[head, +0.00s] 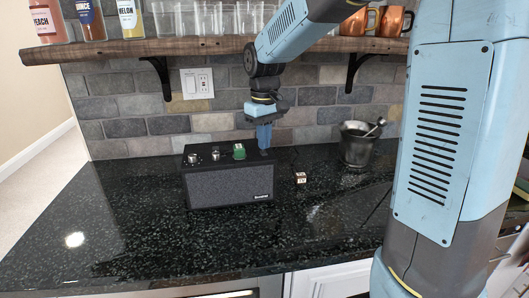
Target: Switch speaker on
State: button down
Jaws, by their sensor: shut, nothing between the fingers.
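The speaker (229,184) is a dark box with a grey mesh front, standing upright on the black speckled counter. Its top has two silver-and-black knobs (204,156) toward the left and a green switch (239,151) right of its middle. My gripper (264,146) points down at the right end of the speaker's top, just right of the green switch. Its fingers are shut with nothing between them. I cannot tell whether the fingertips touch the speaker. The state of the switch is too small to tell.
A small box marked with letters (300,178) lies right of the speaker. A dark metal bucket (358,146) with a scoop stands farther right. A wooden shelf (215,45) with bottles, glasses and copper mugs hangs above. The counter (110,225) is clear left and front.

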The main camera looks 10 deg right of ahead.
aim_at(266, 153)
jog(key=shift+f, duration=0.85)
dwell(0.9)
jog(key=shift+r, duration=3.5)
jog(key=shift+s+d+r, duration=0.15)
jog(key=shift+s+d, duration=0.1)
jog(key=shift+s, duration=0.05)
jog(key=s+d+m+t, duration=0.2)
jog(key=s+d, duration=0.4)
jog(key=s, duration=0.5)
jog(key=s+d+m+t, duration=0.3)
jog(key=s+d, duration=0.3)
jog(key=s, duration=0.5)
jog(key=shift+d+m+t, duration=0.15)
jog(key=shift+m+t, duration=0.15)
jog(key=shift+m, duration=0.2)
